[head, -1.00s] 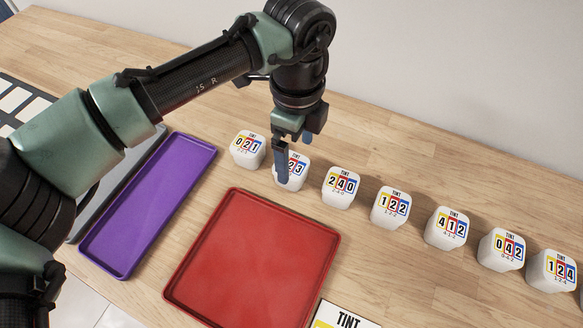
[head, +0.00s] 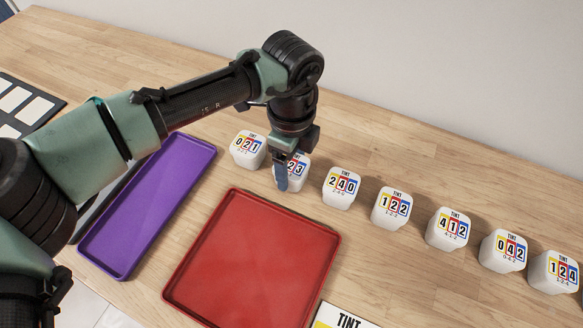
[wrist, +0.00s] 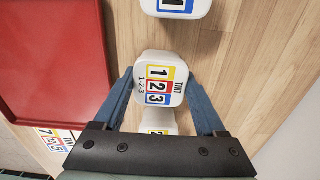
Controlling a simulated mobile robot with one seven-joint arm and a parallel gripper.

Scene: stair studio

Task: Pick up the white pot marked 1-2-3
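The white pot marked 1-2-3 (head: 299,180) stands on the wooden table, second from the left in a row of similar pots. In the wrist view the same pot (wrist: 160,84) is upright between my fingers, its label of yellow, red and blue panels facing the camera. My gripper (head: 286,184) points down over this pot, and one blue finger hides part of its front in the head view. In the wrist view my gripper (wrist: 160,74) is open, one finger on each side of the pot. The fingers look very close to its sides; contact is not clear.
The 0-2-1 pot (head: 248,148) stands close on the left, the 2-4-0 pot (head: 341,187) close on the right, with several more beyond. A red tray (head: 255,260) and a purple tray (head: 150,205) lie in front. Bare table lies behind the row.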

